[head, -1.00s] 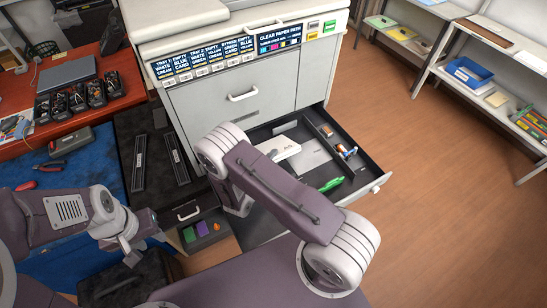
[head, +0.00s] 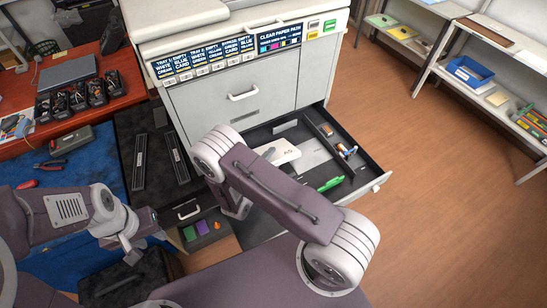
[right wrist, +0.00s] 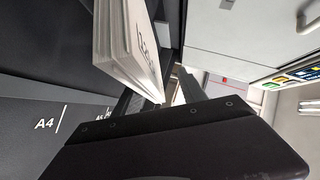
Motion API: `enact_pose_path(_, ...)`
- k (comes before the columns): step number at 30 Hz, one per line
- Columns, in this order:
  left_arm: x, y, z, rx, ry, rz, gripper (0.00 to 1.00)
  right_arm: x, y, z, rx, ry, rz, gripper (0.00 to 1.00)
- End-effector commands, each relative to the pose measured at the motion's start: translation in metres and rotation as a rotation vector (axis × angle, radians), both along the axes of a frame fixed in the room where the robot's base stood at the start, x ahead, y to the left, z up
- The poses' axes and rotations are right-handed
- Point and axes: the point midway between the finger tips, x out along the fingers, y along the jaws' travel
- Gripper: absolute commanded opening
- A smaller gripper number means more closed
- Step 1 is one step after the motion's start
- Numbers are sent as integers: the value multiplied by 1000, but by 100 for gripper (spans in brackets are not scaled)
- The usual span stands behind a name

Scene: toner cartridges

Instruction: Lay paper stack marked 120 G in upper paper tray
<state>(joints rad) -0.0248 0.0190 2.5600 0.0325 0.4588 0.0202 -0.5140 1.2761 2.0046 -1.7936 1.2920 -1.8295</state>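A white paper stack (head: 282,153) shows in the head view, partly behind my right arm, over the open dark drawer (head: 318,142) of the printer. In the right wrist view the stack (right wrist: 128,45) stands edge-on with dark print on its face; I cannot read the print as 120 G. My right gripper (right wrist: 160,100) appears shut on the stack's near end; my arm hides it in the head view. The dark tray floor in the wrist view bears an A4 mark. My left gripper (head: 132,256) hangs low at the left, away from the stack; its fingers are too small to judge.
The open drawer also holds a green object (head: 331,184) and a small blue and white item (head: 347,151). Coloured pads (head: 197,229) lie low by the cabinet. A red workbench (head: 100,105) stands left, shelves (head: 480,75) at right. The wooden floor right of the drawer is clear.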

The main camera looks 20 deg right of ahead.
Motion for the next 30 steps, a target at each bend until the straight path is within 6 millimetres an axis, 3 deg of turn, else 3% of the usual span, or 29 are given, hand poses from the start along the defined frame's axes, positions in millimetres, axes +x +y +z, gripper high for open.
enact_pose_path(18, 0, 0, 18, 0, 0, 0, 36, -27, 33, 15, -2, -2, 1, 47)
enact_pose_path(30, 0, 0, 18, 0, 0, 0, 36, -29, 34, 15, -1, -2, 0, 47)
